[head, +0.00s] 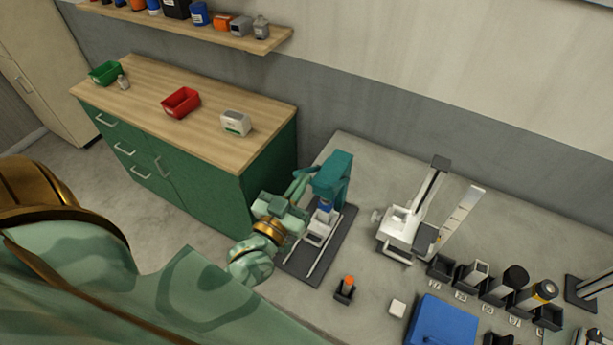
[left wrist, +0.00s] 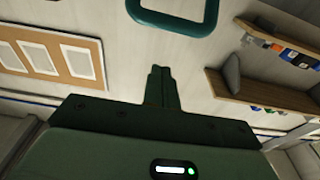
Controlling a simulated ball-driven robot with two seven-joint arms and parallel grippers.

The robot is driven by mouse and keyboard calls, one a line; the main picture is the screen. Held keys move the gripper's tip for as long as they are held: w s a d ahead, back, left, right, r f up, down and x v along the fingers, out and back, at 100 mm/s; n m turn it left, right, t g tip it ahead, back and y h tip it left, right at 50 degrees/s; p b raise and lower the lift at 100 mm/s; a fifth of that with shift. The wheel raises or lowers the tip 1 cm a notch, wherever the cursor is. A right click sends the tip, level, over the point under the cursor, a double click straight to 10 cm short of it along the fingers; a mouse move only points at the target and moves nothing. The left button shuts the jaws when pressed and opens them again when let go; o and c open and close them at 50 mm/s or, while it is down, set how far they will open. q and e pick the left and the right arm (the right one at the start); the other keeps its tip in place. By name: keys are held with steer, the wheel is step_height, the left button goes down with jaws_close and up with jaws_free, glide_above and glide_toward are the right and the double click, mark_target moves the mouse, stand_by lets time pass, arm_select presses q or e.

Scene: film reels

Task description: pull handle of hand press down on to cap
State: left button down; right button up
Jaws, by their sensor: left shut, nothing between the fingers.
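The teal hand press (head: 331,182) stands upright on a dark base plate (head: 343,238) on the grey bench. A white block (head: 319,227) sits in it under a blue part (head: 325,206); I cannot make out a separate cap. The press's teal handle (head: 305,172) sticks out to the left near the top of the press. In the left wrist view a teal loop of the handle (left wrist: 172,29) lies beyond my fingertips, apart from them in the picture. My left gripper (head: 299,187) is shut and empty, just beside the handle. My right gripper is not in view.
A green cabinet (head: 267,160) with a wooden top stands left of the press. A white and grey device (head: 403,224) stands to the right. A small black holder with an orange part (head: 345,289), a white cube (head: 397,307) and a blue box (head: 440,322) lie in front.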

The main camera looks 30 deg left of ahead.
arm_select(q)
steer(key=s+f+b, duration=0.1)
steer(key=s, duration=0.5)
steer(key=shift+s+d, duration=0.15)
steer(key=shift+s, duration=0.2)
